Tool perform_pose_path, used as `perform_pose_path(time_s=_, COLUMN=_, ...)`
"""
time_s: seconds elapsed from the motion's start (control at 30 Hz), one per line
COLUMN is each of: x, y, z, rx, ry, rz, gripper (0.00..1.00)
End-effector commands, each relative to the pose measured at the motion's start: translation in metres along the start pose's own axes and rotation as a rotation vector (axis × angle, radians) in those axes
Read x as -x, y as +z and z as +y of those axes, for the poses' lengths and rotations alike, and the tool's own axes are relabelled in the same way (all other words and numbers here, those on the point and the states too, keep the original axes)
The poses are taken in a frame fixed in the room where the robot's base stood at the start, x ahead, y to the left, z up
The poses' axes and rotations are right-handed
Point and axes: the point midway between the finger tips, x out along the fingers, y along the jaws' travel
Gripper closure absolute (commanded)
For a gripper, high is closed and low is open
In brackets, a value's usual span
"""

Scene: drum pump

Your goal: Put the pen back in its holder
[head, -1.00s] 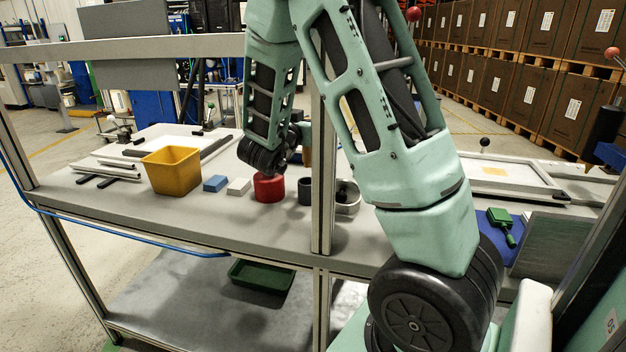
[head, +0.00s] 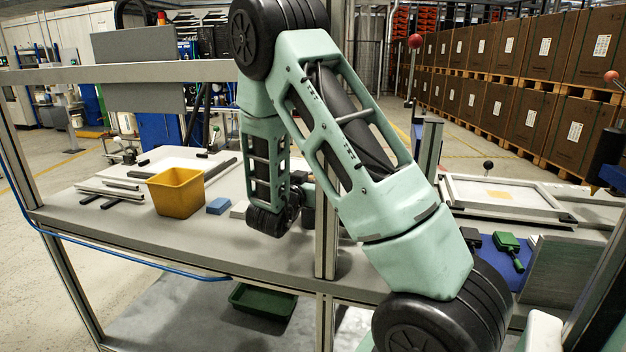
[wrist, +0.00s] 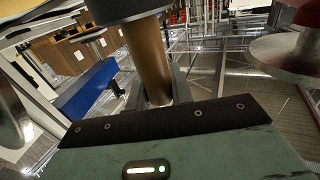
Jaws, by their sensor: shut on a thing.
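In the wrist view my gripper (wrist: 157,90) is shut on a brown cylinder (wrist: 152,65) with a wider dark end at the top. It may be the pen, but I cannot tell for sure. In the head view my wrist stands over the bench, and my own arm hides the fingers and what they hold. The holder cannot be made out there. A red and grey round object (wrist: 290,48) is at the right of the wrist view, apart from the held cylinder.
On the bench (head: 120,222) stand a yellow bin (head: 177,193), a blue block (head: 219,206) and a white block (head: 239,209). A frame post rises in the middle. A blue mat with a green tool (head: 510,249) lies at right. The front left bench top is clear.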

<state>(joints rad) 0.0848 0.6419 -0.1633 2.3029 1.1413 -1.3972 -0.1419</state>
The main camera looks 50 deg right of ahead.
Motion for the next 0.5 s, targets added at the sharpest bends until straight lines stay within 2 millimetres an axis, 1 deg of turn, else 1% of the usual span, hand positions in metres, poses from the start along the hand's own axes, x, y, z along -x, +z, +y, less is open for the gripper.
perform_pose_path(time_s=0.03, x=0.0001, y=0.0022, z=0.0, rx=0.0, ry=0.0, rz=0.0, gripper=0.75)
perform_pose_path(time_s=0.07, x=0.0, y=0.0014, z=0.0, rx=0.0, ry=0.0, rz=0.0, gripper=0.67)
perform_pose_path(time_s=0.1, x=0.0, y=0.0012, z=0.0, rx=0.0, ry=0.0, rz=0.0, gripper=0.56)
perform_pose_path(time_s=0.43, x=0.0, y=-0.0017, z=0.0001, rx=0.0, ry=0.0, rz=0.0, gripper=0.56)
perform_pose_path(time_s=0.5, x=0.005, y=-0.0006, z=-0.0006, rx=0.0, ry=-0.002, rz=-0.001, gripper=0.56)
